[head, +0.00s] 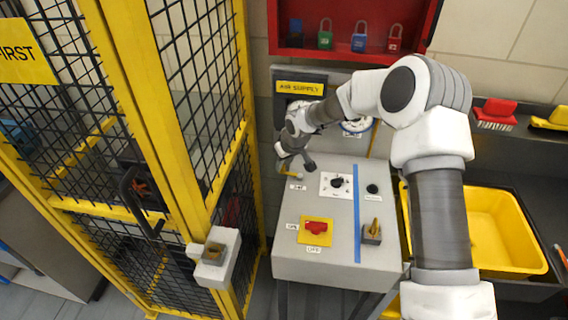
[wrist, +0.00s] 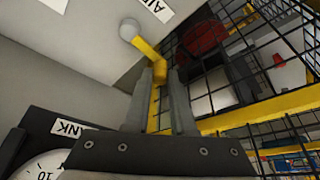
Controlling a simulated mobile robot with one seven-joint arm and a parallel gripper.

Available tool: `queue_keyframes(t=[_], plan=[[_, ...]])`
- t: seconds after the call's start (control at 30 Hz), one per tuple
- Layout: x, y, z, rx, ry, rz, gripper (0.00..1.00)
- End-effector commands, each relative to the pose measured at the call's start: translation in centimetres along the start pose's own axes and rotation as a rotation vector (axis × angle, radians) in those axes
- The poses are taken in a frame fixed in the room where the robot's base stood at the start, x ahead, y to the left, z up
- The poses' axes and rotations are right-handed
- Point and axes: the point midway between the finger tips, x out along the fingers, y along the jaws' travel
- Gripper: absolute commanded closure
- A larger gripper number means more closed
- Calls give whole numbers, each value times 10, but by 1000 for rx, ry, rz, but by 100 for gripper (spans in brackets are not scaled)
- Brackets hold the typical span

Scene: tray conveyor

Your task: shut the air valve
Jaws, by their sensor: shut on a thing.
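The air valve shows in the wrist view as a yellow lever (wrist: 146,47) joined to a round grey pivot (wrist: 129,29) on a grey panel, beside a label reading AIR. The lever bends and runs down between the fingers of my gripper (wrist: 161,92), which is shut on it. In the head view my gripper (head: 294,160) is at the left edge of the grey control box. A short piece of the yellow lever (head: 287,173) shows below it, near a small label. The rest of the lever is hidden by my gripper.
The control box (head: 331,267) carries a red switch (head: 317,227) on a yellow plate and a black knob (head: 337,182). A yellow-framed mesh fence (head: 190,150) stands close on the left. A gauge (wrist: 42,166) is near my gripper. A yellow bin (head: 505,235) is at right.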

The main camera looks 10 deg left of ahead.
Motion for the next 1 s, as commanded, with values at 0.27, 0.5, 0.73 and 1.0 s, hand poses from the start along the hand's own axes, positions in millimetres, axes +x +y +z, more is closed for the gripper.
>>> queue_keyframes(t=[0.27,0.5,0.73,1.0], plan=[[-2,-3,5,-107,-1,-45,100],[-2,-4,6,-116,-2,-48,100],[-2,-4,6,-115,-2,-48,52],[-2,-4,5,-114,-1,-47,47]])
